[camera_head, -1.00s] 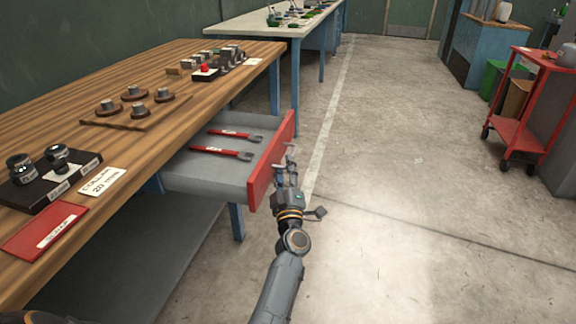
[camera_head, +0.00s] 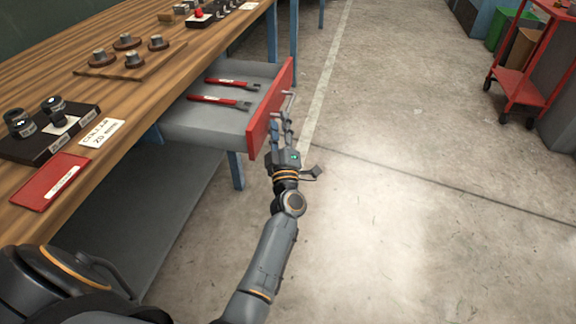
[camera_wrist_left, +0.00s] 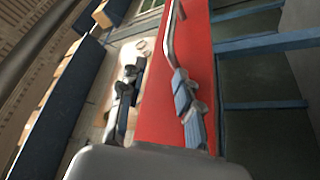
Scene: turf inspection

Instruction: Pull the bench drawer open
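The bench drawer (camera_head: 182,127) is grey inside with a red front (camera_head: 262,125), and stands pulled well out from under the wooden bench. In the left wrist view its red front (camera_wrist_left: 180,120) shows close up with a bent metal handle (camera_wrist_left: 173,32). My left gripper (camera_head: 284,118) is at the outer side of the front, by the handle. In the left wrist view its two fingers (camera_wrist_left: 155,85) are spread apart, one overlapping the handle's end; whether it touches cannot be told. My right gripper is not in view.
Two red-handled wrenches (camera_head: 219,102) lie in the drawer. The bench top (camera_head: 85,87) holds a board with several round pieces, a dark block with cylinders and a red folder (camera_head: 48,182). A red cart (camera_head: 520,88) stands right. The floor between is clear.

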